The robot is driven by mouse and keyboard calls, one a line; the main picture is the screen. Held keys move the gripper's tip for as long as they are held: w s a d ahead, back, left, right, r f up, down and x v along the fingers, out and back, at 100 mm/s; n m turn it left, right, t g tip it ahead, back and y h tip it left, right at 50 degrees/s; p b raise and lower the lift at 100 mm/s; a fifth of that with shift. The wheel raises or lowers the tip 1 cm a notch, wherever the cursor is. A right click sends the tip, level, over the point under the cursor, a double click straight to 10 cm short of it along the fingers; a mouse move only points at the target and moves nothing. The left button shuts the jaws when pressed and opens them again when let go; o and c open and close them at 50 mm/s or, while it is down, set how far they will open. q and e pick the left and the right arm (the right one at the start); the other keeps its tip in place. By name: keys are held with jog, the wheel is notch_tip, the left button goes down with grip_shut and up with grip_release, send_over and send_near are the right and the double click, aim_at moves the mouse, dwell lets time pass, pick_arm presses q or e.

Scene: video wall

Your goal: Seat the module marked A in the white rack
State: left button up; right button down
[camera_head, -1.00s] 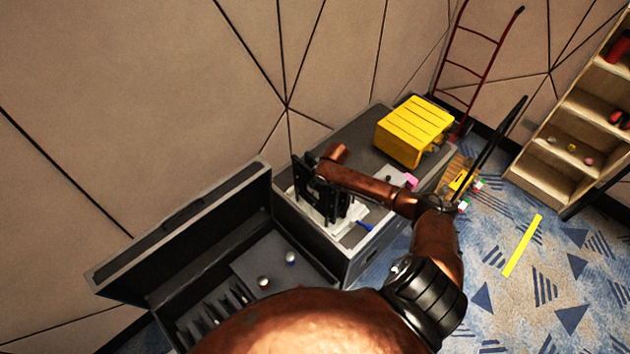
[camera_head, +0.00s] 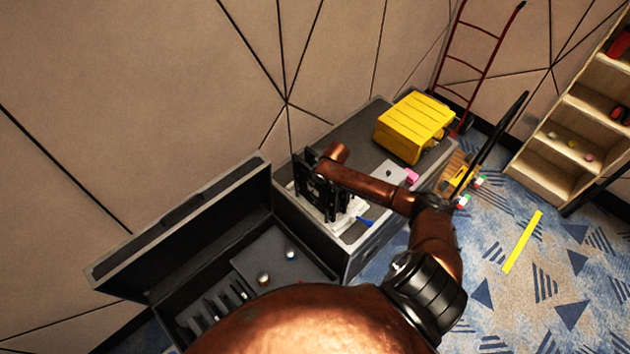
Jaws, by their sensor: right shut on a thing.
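My right gripper (camera_head: 322,192) is black and points down over a white object (camera_head: 352,213) on the grey case top; I take this to be the white rack. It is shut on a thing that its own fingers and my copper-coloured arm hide. I cannot make out a module or the mark A. My left gripper does not show.
An open dark case (camera_head: 180,230) with slots and two small round knobs stands at the lower left. A yellow box (camera_head: 413,125), a pink block (camera_head: 412,176) and a blue item (camera_head: 365,221) are on the grey top (camera_head: 350,140). A red ladder (camera_head: 480,60) leans behind.

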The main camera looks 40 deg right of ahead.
jog(key=shift+f, duration=0.45)
dwell(0.7)
jog(key=c, duration=1.4)
grip_release()
notch_tip(320, 180, up, 8)
jog(key=p, duration=0.8)
